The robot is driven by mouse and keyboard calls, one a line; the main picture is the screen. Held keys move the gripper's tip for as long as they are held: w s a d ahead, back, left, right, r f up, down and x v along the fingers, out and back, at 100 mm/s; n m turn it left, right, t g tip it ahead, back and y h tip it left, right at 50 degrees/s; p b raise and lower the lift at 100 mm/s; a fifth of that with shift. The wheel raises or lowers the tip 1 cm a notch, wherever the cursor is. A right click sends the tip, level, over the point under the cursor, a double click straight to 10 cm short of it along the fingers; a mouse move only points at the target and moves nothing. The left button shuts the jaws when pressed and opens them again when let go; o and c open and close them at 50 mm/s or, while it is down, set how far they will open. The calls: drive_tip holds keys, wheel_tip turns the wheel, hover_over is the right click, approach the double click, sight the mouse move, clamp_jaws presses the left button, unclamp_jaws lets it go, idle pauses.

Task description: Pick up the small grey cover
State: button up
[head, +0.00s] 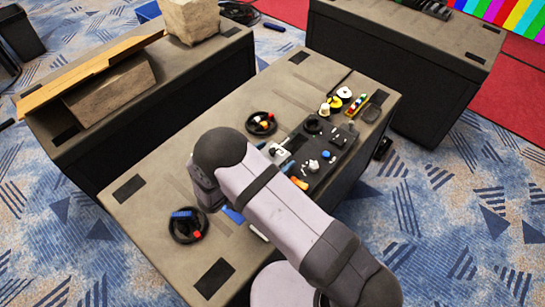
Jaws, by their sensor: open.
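I cannot make out the small grey cover for certain. A dark grey, rounded flat piece (371,113) lies near the far right end of the table. A small light grey piece (313,165) sits on the black tray (340,152). Both are too small to identify surely. My arm reaches in from the lower right across the table, and its bent wrist is over the table's left half. My gripper does not show; the arm hides the area beneath it, including part of the tray's near side.
The table's left part is mostly clear. Other dark cases stand behind.

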drive_tip(key=c, duration=1.2)
drive_tip(key=shift+o, duration=0.2)
drive_tip(key=shift+r, duration=0.2)
